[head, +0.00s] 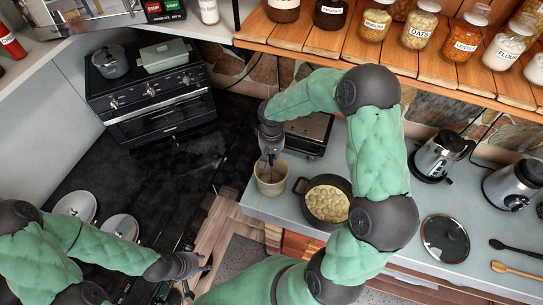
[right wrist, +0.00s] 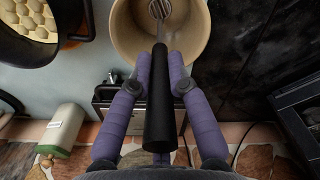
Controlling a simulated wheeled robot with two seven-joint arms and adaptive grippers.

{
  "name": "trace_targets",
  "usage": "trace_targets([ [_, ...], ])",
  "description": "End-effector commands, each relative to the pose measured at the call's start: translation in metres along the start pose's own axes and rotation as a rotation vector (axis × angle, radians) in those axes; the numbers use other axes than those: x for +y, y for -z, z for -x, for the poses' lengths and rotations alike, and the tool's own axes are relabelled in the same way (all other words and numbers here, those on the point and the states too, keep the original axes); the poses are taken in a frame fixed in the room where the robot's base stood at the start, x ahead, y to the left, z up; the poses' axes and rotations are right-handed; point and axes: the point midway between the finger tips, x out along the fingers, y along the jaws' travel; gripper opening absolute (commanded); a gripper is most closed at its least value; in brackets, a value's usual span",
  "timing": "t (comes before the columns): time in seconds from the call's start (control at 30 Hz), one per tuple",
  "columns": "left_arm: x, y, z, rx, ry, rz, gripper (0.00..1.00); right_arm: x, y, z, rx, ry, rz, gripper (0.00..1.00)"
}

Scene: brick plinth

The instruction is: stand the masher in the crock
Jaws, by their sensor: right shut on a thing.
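The masher has a black handle (right wrist: 160,105) and a metal wire head (right wrist: 160,9). My right gripper (right wrist: 160,75) is shut on the handle; in the head view this gripper (head: 270,158) is directly above the crock. The crock is a cream, round, open pot (head: 272,187) on the grey counter; its rim and inside wall (right wrist: 133,35) also show in the right wrist view. The masher's head lines up with the crock's mouth; how deep it reaches is unclear. My left gripper (head: 202,272) is open and empty at the lower left, far from the crock.
A pan of pale round pieces (head: 326,203) stands close to the crock's right. A toaster-like appliance (head: 308,134) is behind it. A glass lid (head: 445,239), a kettle (head: 438,157) and spoons (head: 515,270) lie farther right. A jar shelf (head: 400,65) overhangs the counter. The counter's left edge is near the crock.

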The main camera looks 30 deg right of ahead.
Motion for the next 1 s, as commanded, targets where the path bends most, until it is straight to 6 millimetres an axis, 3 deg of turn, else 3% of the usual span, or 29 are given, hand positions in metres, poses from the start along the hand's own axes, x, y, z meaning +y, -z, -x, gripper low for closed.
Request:
trace_targets([
  [0.13,-0.002,0.000,-0.004,0.000,0.000,0.000,0.40,0.000,0.000,-0.004,0.000,0.000,0.000,0.00],
  [0.17,-0.001,0.000,-0.004,0.000,0.000,0.000,0.40,0.000,0.000,-0.003,0.000,0.000,0.000,0.27],
  [0.2,-0.001,0.000,-0.003,0.000,0.000,0.000,0.40,0.000,0.000,-0.003,-0.001,0.000,0.000,0.38],
  [0.23,-0.001,0.000,-0.003,0.000,0.000,0.000,0.40,0.000,0.000,-0.003,-0.001,0.000,0.000,0.42],
  [0.67,0.000,0.000,0.001,0.000,0.000,0.000,0.40,0.000,0.000,0.002,-0.001,0.000,0.000,0.42],
  [0.77,0.000,0.000,0.000,0.000,0.000,0.000,0.40,0.000,0.001,0.013,0.003,0.000,-0.002,0.42],
  [1.0,-0.001,0.000,-0.003,0.000,0.000,0.000,0.40,0.000,0.001,0.061,0.004,0.000,0.000,0.42],
])
